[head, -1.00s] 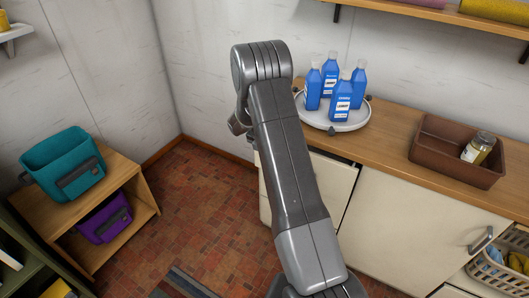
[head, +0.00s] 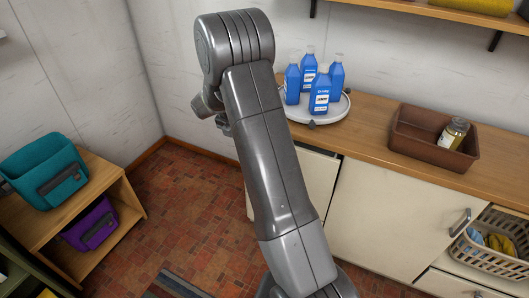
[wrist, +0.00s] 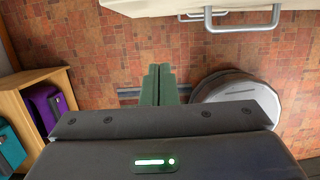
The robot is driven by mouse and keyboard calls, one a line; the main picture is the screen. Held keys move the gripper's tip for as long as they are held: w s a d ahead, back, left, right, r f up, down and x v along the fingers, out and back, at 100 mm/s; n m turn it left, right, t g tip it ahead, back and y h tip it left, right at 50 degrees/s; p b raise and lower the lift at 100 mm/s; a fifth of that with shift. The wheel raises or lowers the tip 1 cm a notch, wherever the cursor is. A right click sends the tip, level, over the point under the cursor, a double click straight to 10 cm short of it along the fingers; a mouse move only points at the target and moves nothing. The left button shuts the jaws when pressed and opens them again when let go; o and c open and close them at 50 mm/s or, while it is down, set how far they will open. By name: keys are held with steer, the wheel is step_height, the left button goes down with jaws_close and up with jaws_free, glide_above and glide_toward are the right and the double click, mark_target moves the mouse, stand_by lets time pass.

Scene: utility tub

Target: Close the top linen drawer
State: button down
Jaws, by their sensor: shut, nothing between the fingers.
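In the wrist view my gripper (wrist: 158,85) is shut and empty, its green fingers together over the tiled floor. A cream front (wrist: 170,5) with grey bar handles (wrist: 245,22) crosses the top of this view, beyond the fingertips and not touching them. In the head view the cream cabinet (head: 375,215) stands to the right of my arm, with a grey handle (head: 459,222) at its upper right. A cream drawer front (head: 445,285) shows low at the right edge, partly cut off. I cannot tell which front is the top linen drawer. My arm hides my gripper in the head view.
Several blue bottles (head: 321,93) stand on a white turntable (head: 325,112) on the counter, near a brown bin (head: 410,142) holding a jar (head: 453,133). A basket (head: 487,258) of cloths is at the right. A low shelf (head: 128,205) with teal and purple bins stands left.

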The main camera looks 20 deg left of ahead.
steer(key=s+d+f+m+g+b, duration=0.25)
steer(key=d+f+m, duration=0.25)
steer(key=d+m, duration=0.3)
steer(key=s+d+f+m+g+b, duration=0.25)
steer(key=d+f+m, duration=0.25)
steer(key=d+m, duration=0.35)
steer(key=s+d+f+m+g+y+b, duration=0.1)
steer(key=s+d+f+m+y+b, duration=0.3)
steer(key=m, duration=1)
steer(key=s+d+f+m+g+y+b, duration=0.15)
steer(key=s+d+m+y+b, duration=0.35)
steer(key=m, duration=0.9)
steer(key=d+m+t+y+b, duration=0.15)
steer(key=m+t+y, duration=0.3)
steer(key=m, duration=0.65)
steer(key=m+t+h+b, duration=0.2)
steer(key=m+t+b, duration=0.95)
steer(key=m, duration=1.45)
glide_toward(317, 173)
steer(key=w+a+p, duration=0.1)
steer(key=w+a+f+t, duration=0.1)
steer(key=a, duration=0.1)
steer(key=w+a+t+p, duration=0.1)
steer(key=shift+a+f+n+t+p, duration=0.25)
steer(key=shift+a+f+p, duration=0.05)
steer(key=shift+f+p, duration=0.1)
steer(key=shift+w, duration=0.4)
